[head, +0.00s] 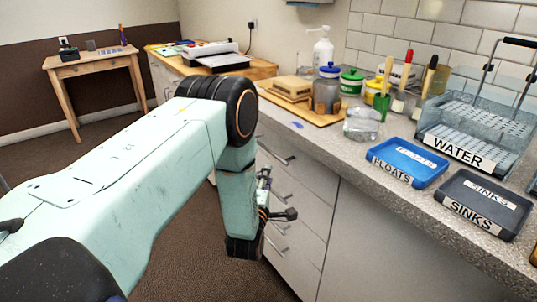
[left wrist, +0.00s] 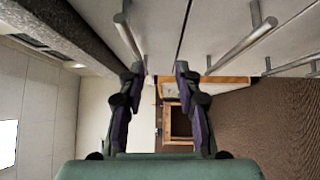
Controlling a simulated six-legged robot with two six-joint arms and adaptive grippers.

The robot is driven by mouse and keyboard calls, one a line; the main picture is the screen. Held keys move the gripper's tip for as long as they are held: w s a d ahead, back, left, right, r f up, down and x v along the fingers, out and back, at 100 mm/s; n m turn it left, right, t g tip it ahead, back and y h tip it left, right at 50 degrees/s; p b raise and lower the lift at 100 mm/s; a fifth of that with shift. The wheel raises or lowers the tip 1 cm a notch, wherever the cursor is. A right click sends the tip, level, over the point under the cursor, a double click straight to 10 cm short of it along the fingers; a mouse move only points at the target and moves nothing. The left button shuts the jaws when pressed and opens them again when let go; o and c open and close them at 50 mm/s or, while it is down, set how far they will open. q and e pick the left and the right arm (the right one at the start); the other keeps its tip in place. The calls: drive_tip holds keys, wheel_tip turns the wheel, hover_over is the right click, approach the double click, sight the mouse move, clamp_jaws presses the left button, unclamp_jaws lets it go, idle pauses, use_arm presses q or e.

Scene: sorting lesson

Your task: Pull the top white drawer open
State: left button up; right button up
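The top white drawer (head: 303,168) is the uppermost in a stack under the grey counter and looks shut. Its bar handle (head: 278,153) shows in the head view. In the left wrist view, the top drawer's handle (left wrist: 129,38) is the bar nearest the dark counter edge. My left gripper (head: 284,213) hangs in front of the drawer stack, partly hidden by its own wrist. In the left wrist view the left gripper's fingers (left wrist: 159,70) are apart with nothing between their pads. The handle's end lies near the left fingertip; contact cannot be told. My right gripper is out of view.
Lower drawers with bar handles (left wrist: 242,46) lie beside the fingers. The counter (head: 345,150) overhangs the drawers and bears jars, a blue floats tray (head: 407,178) and a dark sinks tray (head: 497,204). Carpeted floor (head: 190,240) is clear before the drawers.

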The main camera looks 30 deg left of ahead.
sight(269, 150)
use_arm(q)
drive_tip(key=shift+n+t+y, duration=0.4)
drive_tip(key=shift+n+y, duration=0.1)
drive_tip(key=shift+n, duration=0.4)
drive_tip(key=w+a+r, duration=0.1)
drive_tip(key=w, duration=0.1)
drive_tip(key=w+a+r+b, duration=0.1)
drive_tip(key=w+a, duration=0.1)
drive_tip(key=w, duration=0.1)
drive_tip(key=w+a+r, duration=0.1)
drive_tip(key=w, duration=0.1)
drive_tip(key=shift+w+a+r+b, duration=0.15)
drive_tip(key=shift+w+r+b, duration=0.1)
drive_tip(key=shift+r+b, duration=0.1)
drive_tip(key=shift+w, duration=0.15)
drive_tip(key=c, duration=0.4)
clamp_jaws()
